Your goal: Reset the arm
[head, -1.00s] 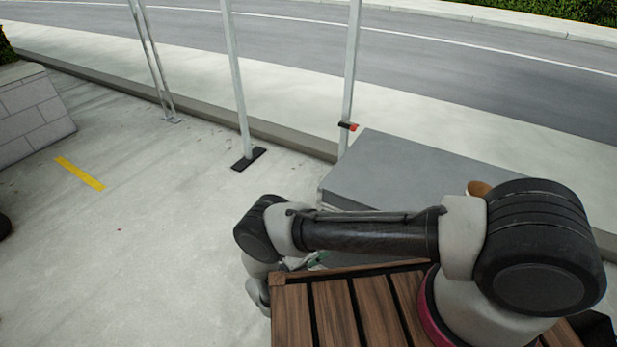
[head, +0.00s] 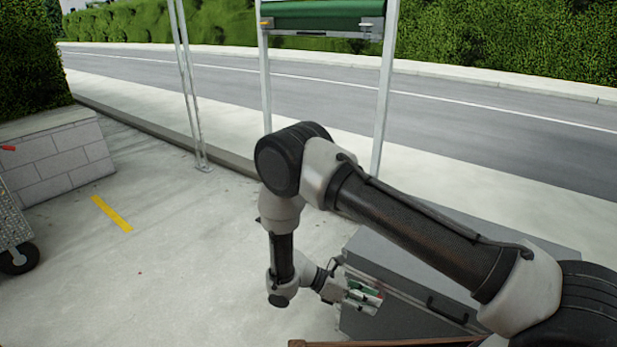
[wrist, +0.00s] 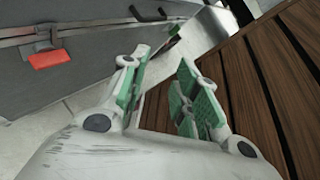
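My arm reaches out from the lower right in the head view, with its elbow raised and its forearm hanging down. My gripper (head: 364,297) is at the lower middle, in front of the grey box. In the wrist view my gripper (wrist: 160,95) shows two fingers with green pads, apart from each other. Nothing is visible between them. Wooden slats and a strip of pale ground show behind the fingers.
A grey box (head: 400,283) with a dark handle stands close beside my gripper; its side with a red latch (wrist: 50,59) fills the wrist view's upper left. Wooden slats (wrist: 265,80) lie at the right. Metal posts (head: 187,90) stand behind. Open concrete (head: 180,270) lies left.

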